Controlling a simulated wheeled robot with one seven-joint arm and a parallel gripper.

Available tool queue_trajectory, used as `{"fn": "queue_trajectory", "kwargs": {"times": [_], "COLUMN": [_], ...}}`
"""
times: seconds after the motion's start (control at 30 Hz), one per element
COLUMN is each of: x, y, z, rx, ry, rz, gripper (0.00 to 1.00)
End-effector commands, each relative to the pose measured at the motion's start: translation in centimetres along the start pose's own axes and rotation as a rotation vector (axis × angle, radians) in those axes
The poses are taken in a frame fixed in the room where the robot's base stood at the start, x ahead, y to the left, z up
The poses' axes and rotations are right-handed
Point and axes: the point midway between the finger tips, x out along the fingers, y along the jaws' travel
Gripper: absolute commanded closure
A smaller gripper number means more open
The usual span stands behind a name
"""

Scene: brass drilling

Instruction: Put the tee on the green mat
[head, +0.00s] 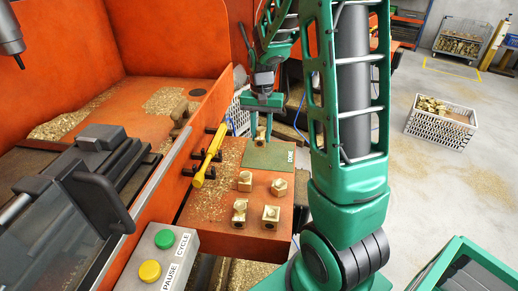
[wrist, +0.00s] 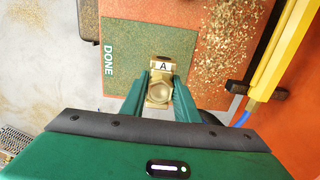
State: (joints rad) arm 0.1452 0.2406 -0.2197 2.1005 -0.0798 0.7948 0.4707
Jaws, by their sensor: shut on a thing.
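My gripper (head: 261,122) is shut on a brass tee (wrist: 161,80) with a dark "A" on a white label. The tee (head: 260,134) also shows in the head view, held below the fingers. The green mat (head: 275,156), marked "DONE", lies flat on the orange table. In the wrist view the tee overlaps the lower right part of the mat (wrist: 150,45). The tee appears close to the mat; I cannot tell whether it touches.
Several brass fittings (head: 271,216) stand on the orange table (head: 225,238) in front of the mat. A yellow-handled tool (head: 208,160) rests in black holders along the table's left side, with brass chips (wrist: 230,40) scattered nearby. A control box (head: 165,255) stands at front left.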

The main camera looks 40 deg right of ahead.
Motion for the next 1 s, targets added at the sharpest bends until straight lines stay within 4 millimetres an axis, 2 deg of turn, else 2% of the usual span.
{"fn": "queue_trajectory", "kwargs": {"times": [0.1, 0.27, 0.53, 0.9, 0.93, 1.0], "x": [1.2, 2.0, 5.1, 5.5, 5.5, 5.5], "y": [0.0, 0.0, 0.0, -0.1, -0.1, -0.1], "z": [0.0, -0.1, 0.0, -0.1, 0.0, 0.0], "rx": [0.0, 0.0, 0.0, -0.001, -0.001, -0.001], "ry": [0.0, 0.001, 0.0, 0.002, 0.001, 0.001], "rz": [0.0, -0.001, 0.0, -0.002, -0.001, -0.001], "gripper": [1.0, 1.0, 1.0, 1.0, 0.67, 0.53]}}
